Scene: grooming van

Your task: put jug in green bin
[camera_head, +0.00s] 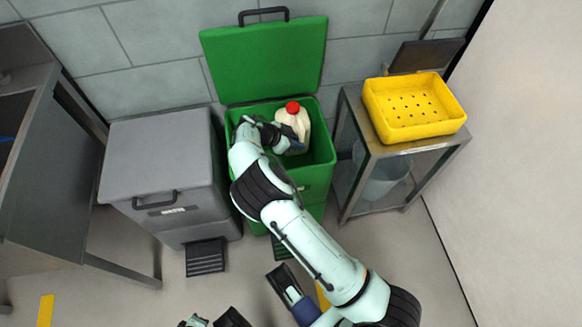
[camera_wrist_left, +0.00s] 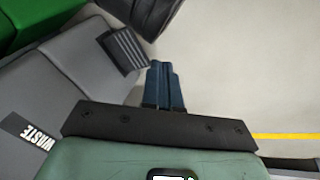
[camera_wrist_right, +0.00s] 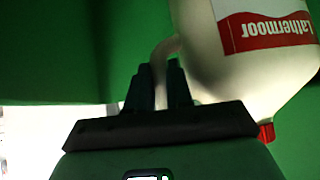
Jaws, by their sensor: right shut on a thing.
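The white jug (camera_head: 301,124) with a red cap is inside the opening of the green bin (camera_head: 318,180), cap upward. The bin's lid (camera_head: 264,60) stands open against the wall. My right gripper (camera_head: 289,138) reaches down into the bin and is shut on the jug's handle. In the right wrist view, the jug (camera_wrist_right: 225,75) with its red label is beside the fingers (camera_wrist_right: 160,85), with green bin walls around. Whether the jug touches the bin floor cannot be told. My left gripper (camera_wrist_left: 164,85) is shut and empty, low above the floor.
A grey waste bin (camera_head: 155,160) with its lid shut stands left of the green bin. Right of it is a metal stand (camera_head: 353,150) with a yellow perforated basket (camera_head: 412,105) on top and a bucket below. A grey table (camera_head: 50,170) is at far left.

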